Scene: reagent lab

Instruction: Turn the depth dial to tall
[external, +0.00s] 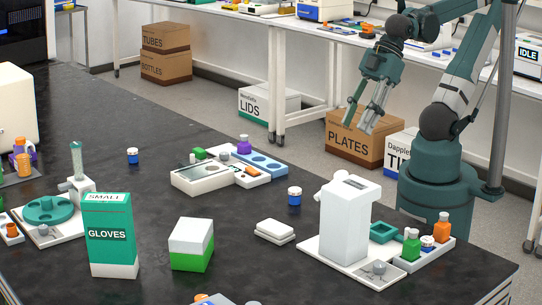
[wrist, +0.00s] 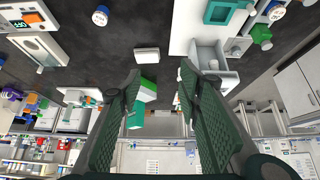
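No dial can be read as the depth dial by its label from here. A grey knob (external: 379,268) sits on the front of the white base plate of the tall white device (external: 345,222). Another grey knob (external: 43,230) sits on the base of the device with the teal round tray (external: 47,210) at the left. The low white console (external: 208,182) in the middle also carries small controls, too small to make out. My gripper (external: 358,125) is raised behind the bench, apart from all devices. In the wrist view its fingers (wrist: 160,70) are spread and empty.
A glove box (external: 110,235), a green-and-white box (external: 191,247) and a stack of white blocks (external: 274,231) stand on the dark bench. Small bottles (external: 428,243) stand beside the tall device. The bench middle has clear patches. A PLATES carton (external: 352,150) is on the floor behind.

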